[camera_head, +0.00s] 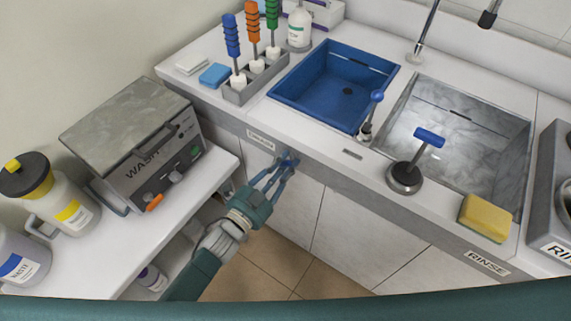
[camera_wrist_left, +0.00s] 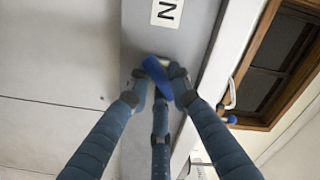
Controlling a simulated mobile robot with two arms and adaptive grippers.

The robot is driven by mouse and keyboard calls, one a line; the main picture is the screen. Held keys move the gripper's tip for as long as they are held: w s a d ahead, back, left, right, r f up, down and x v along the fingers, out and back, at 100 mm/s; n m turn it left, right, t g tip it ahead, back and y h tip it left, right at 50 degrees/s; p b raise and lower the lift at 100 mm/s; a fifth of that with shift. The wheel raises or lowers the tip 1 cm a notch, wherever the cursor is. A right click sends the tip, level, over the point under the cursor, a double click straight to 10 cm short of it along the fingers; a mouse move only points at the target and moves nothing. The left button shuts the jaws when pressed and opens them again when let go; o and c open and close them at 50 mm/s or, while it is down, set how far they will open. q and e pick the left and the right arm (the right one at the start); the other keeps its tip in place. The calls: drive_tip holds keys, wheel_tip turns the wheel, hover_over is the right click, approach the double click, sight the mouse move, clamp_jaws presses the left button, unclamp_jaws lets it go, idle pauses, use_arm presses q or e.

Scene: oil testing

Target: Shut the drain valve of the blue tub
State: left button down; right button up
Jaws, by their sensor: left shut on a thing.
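The blue tub (camera_head: 318,98) is set in the counter, with a dark drain hole in its floor. The small blue valve handle (camera_head: 291,157) is on the grey front panel below it, right of a white label. My left gripper (camera_head: 282,164) reaches up to it from below left, its fingers closed around it. In the left wrist view the blue handle (camera_wrist_left: 158,76) lies slanted between the fingertips of my left gripper (camera_wrist_left: 160,84). The fingers hide part of the handle and its mount. My right gripper is in neither view.
A side bench (camera_head: 110,240) with a WASH machine (camera_head: 145,145) and bottles stands left of my left arm. The grey rinse basin (camera_head: 455,125), a black-based blue-handled stopper (camera_head: 405,175) and a yellow sponge (camera_head: 485,217) are to the right. White cabinet doors (camera_head: 350,230) lie below the panel.

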use_arm(q)
drive_tip(key=m, duration=0.1)
drive_tip(key=m+b, duration=0.1)
drive_tip(key=m, duration=0.2)
drive_tip(key=shift+f+m, duration=0.3)
drive_tip(key=shift+a+m+b, duration=0.1)
drive_tip(key=shift+m+b, duration=0.65)
drive_tip(key=shift+m, duration=0.95)
drive_tip(key=c, duration=1.5)
unclamp_jaws()
drive_tip(key=shift+c, duration=0.2)
drive_tip(key=v, duration=1.2)
